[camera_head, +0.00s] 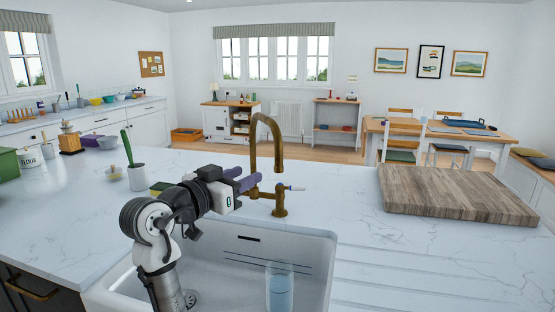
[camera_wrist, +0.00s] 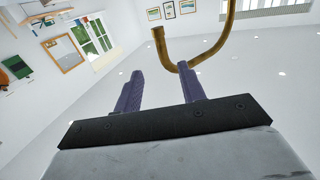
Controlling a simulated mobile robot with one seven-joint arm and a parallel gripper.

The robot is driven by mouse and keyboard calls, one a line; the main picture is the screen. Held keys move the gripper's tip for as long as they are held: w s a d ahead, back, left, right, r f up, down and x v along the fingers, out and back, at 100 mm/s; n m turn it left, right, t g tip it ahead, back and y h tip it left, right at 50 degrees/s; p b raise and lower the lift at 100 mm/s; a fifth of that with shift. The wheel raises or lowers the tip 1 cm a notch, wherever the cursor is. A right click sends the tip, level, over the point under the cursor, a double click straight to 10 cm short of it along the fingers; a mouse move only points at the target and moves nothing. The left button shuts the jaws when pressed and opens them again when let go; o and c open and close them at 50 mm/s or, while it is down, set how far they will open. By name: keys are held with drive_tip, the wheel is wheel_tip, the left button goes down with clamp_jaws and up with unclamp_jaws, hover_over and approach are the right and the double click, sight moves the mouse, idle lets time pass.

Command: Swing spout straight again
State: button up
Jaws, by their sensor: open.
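The brass tap (camera_head: 280,206) stands behind the white sink (camera_head: 318,247). In the wrist view, the spout (camera_wrist: 210,48) shows as a brass U beyond the fingers of my gripper (camera_wrist: 160,68). The right fingertip overlaps the bend of the spout there. I cannot tell whether they touch. Nothing shows between the fingers.
A glass of water (camera_head: 279,287) stands at the sink's front right. A wooden board (camera_head: 455,193) lies on the counter to the right. Counter behind the tap is clear.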

sight(276, 160)
drive_tip(key=p+x, duration=0.3)
drive_tip(key=x, duration=0.9)
drive_tip(key=shift+p, duration=0.4)
drive_tip(key=shift+w+d, duration=0.3)
drive_tip(key=shift+w, duration=0.25)
clamp_jaws()
